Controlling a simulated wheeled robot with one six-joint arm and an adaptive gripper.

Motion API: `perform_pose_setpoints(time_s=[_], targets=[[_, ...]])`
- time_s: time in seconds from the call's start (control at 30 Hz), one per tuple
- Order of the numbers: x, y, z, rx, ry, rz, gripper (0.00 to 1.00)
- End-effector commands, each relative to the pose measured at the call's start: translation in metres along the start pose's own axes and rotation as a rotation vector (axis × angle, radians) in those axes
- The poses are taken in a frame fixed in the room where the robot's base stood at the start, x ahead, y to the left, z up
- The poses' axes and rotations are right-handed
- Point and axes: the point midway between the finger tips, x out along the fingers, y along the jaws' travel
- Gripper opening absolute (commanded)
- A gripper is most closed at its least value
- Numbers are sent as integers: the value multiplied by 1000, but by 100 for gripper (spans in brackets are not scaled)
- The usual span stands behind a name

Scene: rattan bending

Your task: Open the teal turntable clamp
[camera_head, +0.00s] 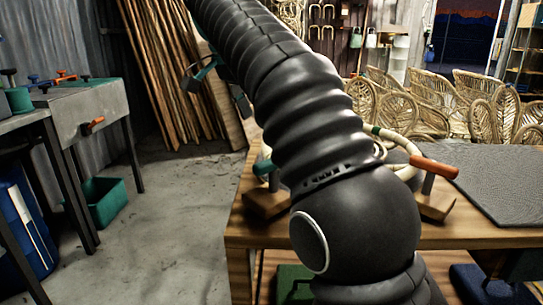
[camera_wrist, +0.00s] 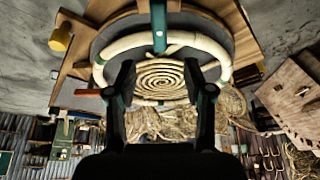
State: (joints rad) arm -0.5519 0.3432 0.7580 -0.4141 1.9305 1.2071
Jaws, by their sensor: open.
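In the wrist view, a dark round turntable (camera_wrist: 205,22) sits on a wooden board, with pale rattan (camera_wrist: 205,42) curved along its edge. A teal bar (camera_wrist: 159,28), which looks like the turntable clamp, reaches down from the top edge over the rattan. Its upper end is cut off, so I cannot tell whether it is open or shut. My gripper (camera_wrist: 164,85) is open, its dark fingers apart on either side of a pale spiral coil (camera_wrist: 160,78), with the teal bar above the gap. In the head view my arm hides much of the scene.
A workbench (camera_head: 238,230) with a teal piece (camera_head: 263,165), pale rattan and an orange handle (camera_head: 435,166) stands below my arm. A grey mat (camera_head: 500,180) lies at right. Rattan chairs (camera_head: 440,95) stand behind. Clear floor (camera_head: 165,235) lies left, beside a metal table (camera_head: 92,105).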

Motion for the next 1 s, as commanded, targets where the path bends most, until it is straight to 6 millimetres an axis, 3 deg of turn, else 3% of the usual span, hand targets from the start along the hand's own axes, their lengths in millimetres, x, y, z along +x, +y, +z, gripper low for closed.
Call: perform_pose_setpoints(time_s=[0.6, 0.8, 1.0], targets=[[103, 1, 1, 0, -1, 0, 52], [120, 1, 1, -1, -2, 1, 52], [122, 1, 0, -1, -1, -1, 52]])
